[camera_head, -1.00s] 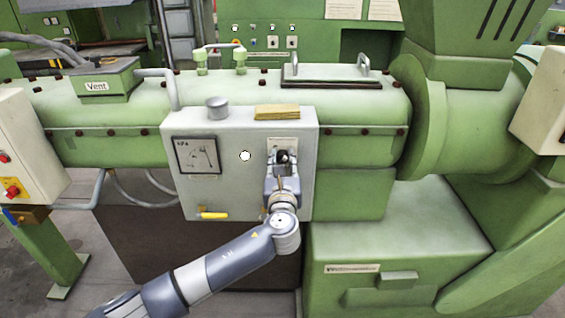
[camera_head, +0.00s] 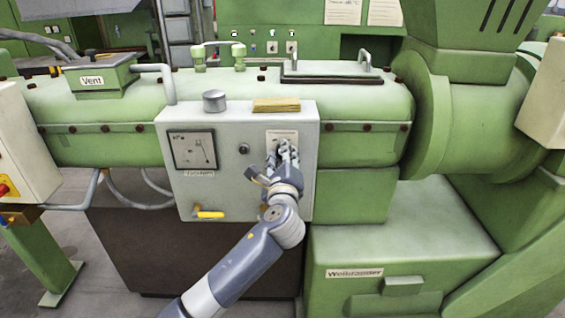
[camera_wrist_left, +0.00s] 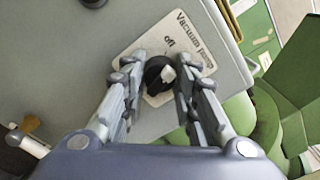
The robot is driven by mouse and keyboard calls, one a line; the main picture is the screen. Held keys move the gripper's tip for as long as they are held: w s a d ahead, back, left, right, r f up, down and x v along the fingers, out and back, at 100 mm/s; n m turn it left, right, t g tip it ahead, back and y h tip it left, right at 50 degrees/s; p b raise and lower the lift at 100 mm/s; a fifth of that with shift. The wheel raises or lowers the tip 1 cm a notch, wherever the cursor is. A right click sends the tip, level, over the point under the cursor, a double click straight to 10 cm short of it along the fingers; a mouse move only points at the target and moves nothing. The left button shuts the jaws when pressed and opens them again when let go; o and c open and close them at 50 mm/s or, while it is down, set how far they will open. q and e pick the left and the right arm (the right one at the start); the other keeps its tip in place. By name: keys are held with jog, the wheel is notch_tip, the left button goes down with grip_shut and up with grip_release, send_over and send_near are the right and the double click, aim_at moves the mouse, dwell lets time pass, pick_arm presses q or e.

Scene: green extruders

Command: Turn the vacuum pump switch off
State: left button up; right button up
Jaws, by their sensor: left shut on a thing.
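The vacuum pump switch is a black knob with a light pointer (camera_wrist_left: 160,76), on a white plate (camera_head: 274,136) at the right of the grey control box (camera_head: 232,180). The plate reads "Vacuum pump" and "off" in the left wrist view. My left gripper (camera_head: 286,154) is shut on the knob, with a finger on either side (camera_wrist_left: 156,88). In the head view the fingers mostly hide the knob, and its exact setting cannot be told. The round indicator (camera_head: 244,149) on the box is dark. My right gripper is in neither view.
A gauge (camera_head: 192,150) and a yellow-handled valve (camera_head: 209,214) are on the box front. A grey cap (camera_head: 214,101) and a yellowish pad (camera_head: 276,105) sit on its top. The green extruder barrel (camera_head: 360,105) runs behind.

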pick_arm(q)
jog(key=shift+f+n+b, duration=0.1)
jog(key=shift+n+b, duration=0.5)
jog(key=shift+n, duration=0.6)
jog(key=shift+n+b, duration=0.45)
jog(key=shift+n, duration=0.55)
jog(key=o, duration=1.1)
jog(key=shift+s, duration=0.1)
jog(key=s, duration=1.2)
jog(key=shift+w, duration=0.1)
